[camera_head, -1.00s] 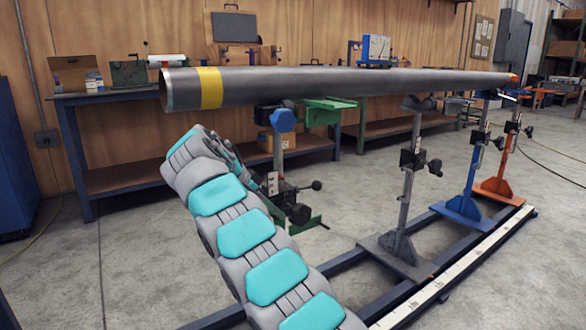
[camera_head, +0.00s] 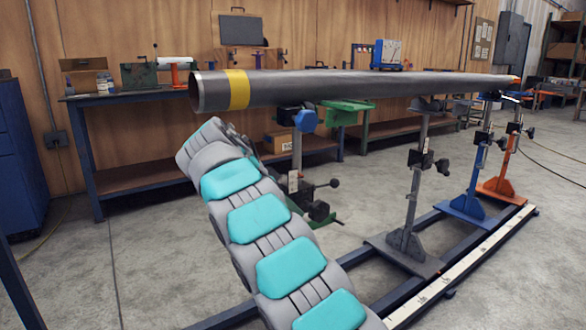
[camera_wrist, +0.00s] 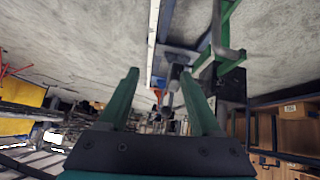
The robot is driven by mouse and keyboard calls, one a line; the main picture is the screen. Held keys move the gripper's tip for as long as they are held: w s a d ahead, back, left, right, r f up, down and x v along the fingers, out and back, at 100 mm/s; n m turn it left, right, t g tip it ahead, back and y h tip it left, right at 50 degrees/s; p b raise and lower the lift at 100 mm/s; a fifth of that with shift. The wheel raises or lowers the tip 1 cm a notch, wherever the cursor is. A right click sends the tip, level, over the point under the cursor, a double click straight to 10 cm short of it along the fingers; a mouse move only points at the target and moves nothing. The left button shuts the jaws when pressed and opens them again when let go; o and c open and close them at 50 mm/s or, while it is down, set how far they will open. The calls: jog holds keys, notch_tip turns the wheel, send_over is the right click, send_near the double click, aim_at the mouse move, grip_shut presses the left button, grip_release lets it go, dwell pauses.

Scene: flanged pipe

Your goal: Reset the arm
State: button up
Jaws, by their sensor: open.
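My arm (camera_head: 255,220), grey with teal pads, reaches up and away from the bottom of the head view. Its far end is below the near end of the pipe. My gripper is mostly hidden behind the arm there. In the wrist view, my gripper (camera_wrist: 161,85) shows two green fingers standing wide apart, with nothing held between them. The long grey pipe (camera_head: 370,84) with a yellow band lies level on the stands in the head view.
Pipe stands, grey (camera_head: 410,200), blue (camera_head: 468,185) and orange (camera_head: 505,165), stand on a dark floor rail to the right. A workbench (camera_head: 120,95) runs along the wooden wall. A blue cabinet (camera_head: 18,160) is at the left. Bare concrete floor lies between.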

jog(key=s+d+r+n+g+y+p, duration=0.1)
jog(key=s+d+n+g+y+p, duration=0.25)
jog(key=s+d, duration=1.6)
jog(key=s+a+f+n+g+y, duration=0.1)
jog(key=s+f, duration=0.4)
jog(key=s, duration=1)
jog(key=s+a+f+n+g+y+p, duration=0.1)
jog(key=s+f+n, duration=0.4)
jog(key=s, duration=1)
jog(key=shift+s+a+f+n+y, duration=0.4)
jog(key=shift+a+y, duration=0.2)
jog(key=shift+y, duration=0.25)
